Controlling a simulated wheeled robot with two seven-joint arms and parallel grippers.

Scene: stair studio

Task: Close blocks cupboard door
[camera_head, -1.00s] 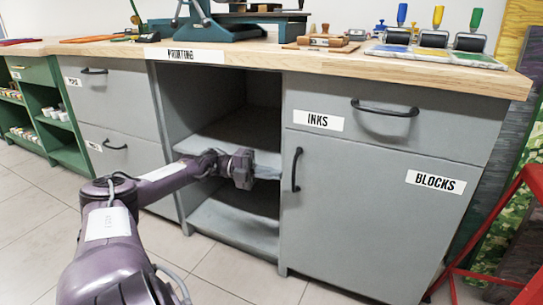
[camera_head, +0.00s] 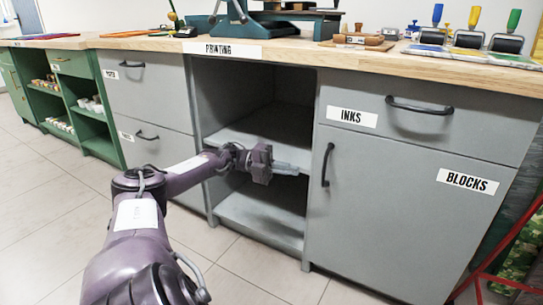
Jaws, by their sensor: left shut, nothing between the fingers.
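The blocks cupboard door (camera_head: 400,215) is the large grey door at the right, labelled BLOCKS, below the INKS drawer. It looks flush with the cabinet front. Its black handle (camera_head: 328,165) is upright near the door's left edge. My left gripper (camera_head: 284,168) is shut and empty, in front of the open shelf bay left of the door. Its fingertips point right, toward the handle, and look apart from it. My right gripper is not in view.
The open shelf bay (camera_head: 262,212) lies behind my left gripper. The INKS drawer (camera_head: 420,122) is shut above the door. The wooden worktop (camera_head: 330,55) carries printing tools. A red frame (camera_head: 500,250) stands at the far right. Tiled floor in front is clear.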

